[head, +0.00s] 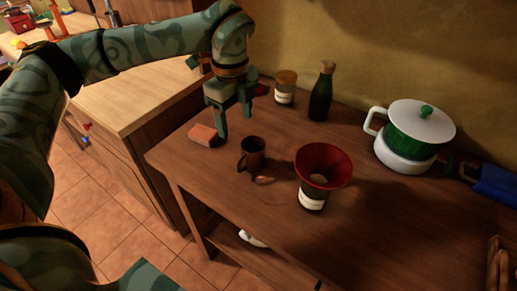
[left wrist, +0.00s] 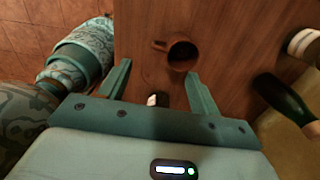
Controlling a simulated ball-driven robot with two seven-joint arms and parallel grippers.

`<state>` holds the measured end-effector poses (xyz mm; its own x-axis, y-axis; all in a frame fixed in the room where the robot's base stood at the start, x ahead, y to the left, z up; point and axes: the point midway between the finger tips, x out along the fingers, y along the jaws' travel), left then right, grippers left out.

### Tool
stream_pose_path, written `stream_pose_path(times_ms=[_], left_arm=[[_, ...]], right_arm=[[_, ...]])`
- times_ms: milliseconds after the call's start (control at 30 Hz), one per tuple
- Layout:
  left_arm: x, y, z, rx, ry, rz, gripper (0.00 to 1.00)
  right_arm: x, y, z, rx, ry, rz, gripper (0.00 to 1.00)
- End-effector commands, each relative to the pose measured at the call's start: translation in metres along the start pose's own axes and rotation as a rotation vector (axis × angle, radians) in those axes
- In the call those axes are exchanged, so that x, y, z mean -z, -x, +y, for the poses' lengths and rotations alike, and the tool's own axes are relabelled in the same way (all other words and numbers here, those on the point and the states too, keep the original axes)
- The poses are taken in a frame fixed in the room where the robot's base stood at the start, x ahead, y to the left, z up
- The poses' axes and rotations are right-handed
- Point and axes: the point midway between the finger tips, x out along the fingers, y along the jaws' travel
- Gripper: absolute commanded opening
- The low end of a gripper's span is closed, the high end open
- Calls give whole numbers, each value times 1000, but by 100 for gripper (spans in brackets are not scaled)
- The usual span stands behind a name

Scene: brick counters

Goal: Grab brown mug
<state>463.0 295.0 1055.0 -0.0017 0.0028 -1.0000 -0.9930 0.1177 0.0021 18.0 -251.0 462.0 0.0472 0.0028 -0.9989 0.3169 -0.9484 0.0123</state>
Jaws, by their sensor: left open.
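The brown mug (head: 252,154) stands upright on the wooden counter, its handle toward the lower left in the head view. In the left wrist view the mug (left wrist: 183,54) shows from above, beyond the fingertips and a little right of centre, its handle pointing left. My left gripper (head: 235,122) is open and points down over the counter, behind and slightly left of the mug and apart from it. Its two spread fingers also show in the left wrist view (left wrist: 158,69). My right gripper is in neither view.
A jar with a red funnel (head: 323,165) stands right of the mug, with a small brown item (head: 264,180) between. An orange-brown block (head: 204,135) lies left. A lidded jar (head: 285,88), dark bottle (head: 320,95) and green-white pot (head: 412,130) stand behind.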

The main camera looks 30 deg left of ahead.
Motion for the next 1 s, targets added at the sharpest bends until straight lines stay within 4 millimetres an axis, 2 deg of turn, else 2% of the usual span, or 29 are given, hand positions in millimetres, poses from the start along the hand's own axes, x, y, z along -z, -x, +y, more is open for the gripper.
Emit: stream_pose_path(times_ms=[233,400,667,900,1000], left_arm=[[1,-63,0,-8,-4,2,63],[1,-96,0,-6,-4,2,63],[2,-113,-2,-2,-6,2,63],[4,-152,-8,-6,-7,3,63],[4,-160,-7,-4,-7,3,63]], right_arm=[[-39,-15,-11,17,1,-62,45],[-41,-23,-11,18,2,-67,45],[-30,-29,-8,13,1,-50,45],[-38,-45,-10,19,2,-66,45],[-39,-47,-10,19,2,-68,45]])
